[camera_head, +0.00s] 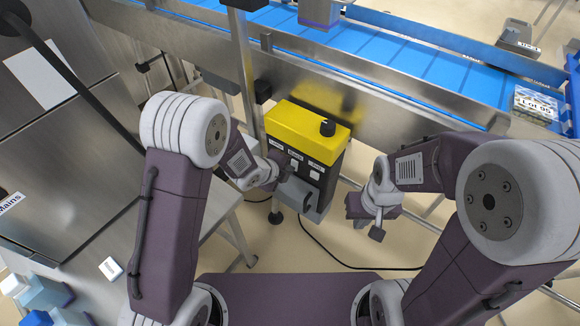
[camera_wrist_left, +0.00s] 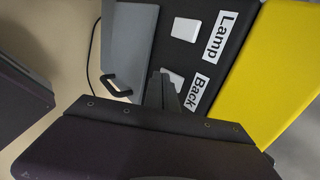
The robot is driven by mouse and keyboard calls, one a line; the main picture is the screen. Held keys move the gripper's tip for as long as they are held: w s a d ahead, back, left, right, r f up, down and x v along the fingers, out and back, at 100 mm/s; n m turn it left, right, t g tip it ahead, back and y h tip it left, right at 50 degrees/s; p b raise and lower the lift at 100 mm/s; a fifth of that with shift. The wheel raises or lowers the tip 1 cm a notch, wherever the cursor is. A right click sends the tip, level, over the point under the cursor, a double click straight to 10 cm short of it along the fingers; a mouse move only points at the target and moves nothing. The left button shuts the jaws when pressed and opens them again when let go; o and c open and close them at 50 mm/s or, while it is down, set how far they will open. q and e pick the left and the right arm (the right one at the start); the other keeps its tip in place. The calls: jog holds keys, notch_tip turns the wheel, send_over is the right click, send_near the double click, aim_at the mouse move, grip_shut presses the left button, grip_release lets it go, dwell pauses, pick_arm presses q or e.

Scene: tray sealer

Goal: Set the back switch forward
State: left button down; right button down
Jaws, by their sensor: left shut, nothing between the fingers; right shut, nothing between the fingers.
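The control box (camera_head: 322,150) has a yellow top and a black front with white labels and white switches. In the left wrist view, the back switch (camera_wrist_left: 173,77) is a small white square beside the "Back" label (camera_wrist_left: 202,91). Its setting cannot be told. My left gripper (camera_head: 284,172) is shut and empty at the box front. In the left wrist view its fingertips (camera_wrist_left: 164,82) are close to the back switch and partly overlap its edge; contact cannot be told. My right gripper (camera_head: 377,233) is shut and empty, right of the box and apart from it.
The lamp switch (camera_wrist_left: 186,28) is beside the "Lamp" label (camera_wrist_left: 218,36). A grey part with a black handle (camera_wrist_left: 115,86) borders the panel. A blue conveyor (camera_head: 440,62) runs behind the box. A cable (camera_head: 340,258) lies on the floor.

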pick_arm(q)
jog(key=shift+r, duration=0.1)
dwell(0.3)
jog(key=shift+w+d+r+p, duration=0.1)
jog(key=shift+r+p, duration=0.15)
jog(key=shift+r, duration=0.15)
jog(key=shift+w+d+r+p, duration=0.1)
jog(key=shift+r+p, duration=0.15)
jog(key=shift+r, duration=0.15)
jog(key=shift+a+f, duration=0.1)
